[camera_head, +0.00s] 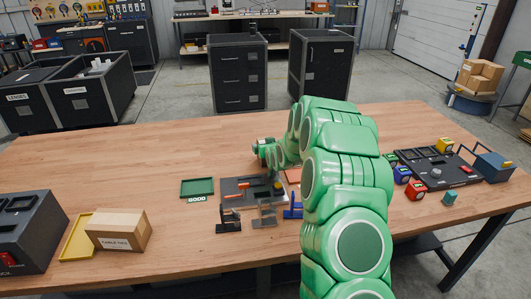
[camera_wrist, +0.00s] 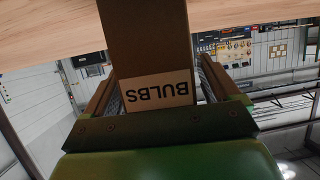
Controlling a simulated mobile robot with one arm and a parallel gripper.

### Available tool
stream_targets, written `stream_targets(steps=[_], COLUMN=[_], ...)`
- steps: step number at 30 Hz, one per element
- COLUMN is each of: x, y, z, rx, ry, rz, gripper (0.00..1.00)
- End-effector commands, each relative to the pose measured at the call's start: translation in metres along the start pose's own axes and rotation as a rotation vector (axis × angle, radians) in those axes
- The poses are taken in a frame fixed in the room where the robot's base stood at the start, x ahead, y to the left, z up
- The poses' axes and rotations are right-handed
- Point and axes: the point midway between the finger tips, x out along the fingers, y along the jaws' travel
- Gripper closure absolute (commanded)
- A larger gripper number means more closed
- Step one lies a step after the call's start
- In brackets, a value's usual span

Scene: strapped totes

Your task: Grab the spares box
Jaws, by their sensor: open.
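No label reading "spares" is legible in either view. A brown box labelled BULBS (camera_wrist: 147,38), its lettering upside down, lies between the two fingers of my gripper (camera_wrist: 157,70) in the wrist view. My gripper is open, with a finger on each side of this box; I cannot tell whether they touch it. In the head view my gripper (camera_head: 263,149) is low over the middle of the table, partly hidden by my green arm. The BULBS box cannot be made out there. A cardboard box labelled CABLE TIES (camera_head: 118,231) stands at the front left.
The wooden table (camera_head: 120,165) is clear at the back left. A yellow tray (camera_head: 76,238), a green GOOD tray (camera_head: 197,187) and a dark fixture plate (camera_head: 245,189) lie near the front. Red, blue and yellow blocks surround a black board (camera_head: 437,167) on the right.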

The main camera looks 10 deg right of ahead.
Motion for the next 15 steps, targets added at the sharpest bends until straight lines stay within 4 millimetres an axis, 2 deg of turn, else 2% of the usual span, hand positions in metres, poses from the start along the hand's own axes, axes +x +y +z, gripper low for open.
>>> stream_targets(steps=[10,15], x=[0.0037,0.0036], y=[-0.0005,-0.0006], z=[0.0008,0.0008], rx=[0.0,0.0], ry=[-0.001,-0.001], rz=[-0.001,-0.001], gripper=[0.12,0.38])
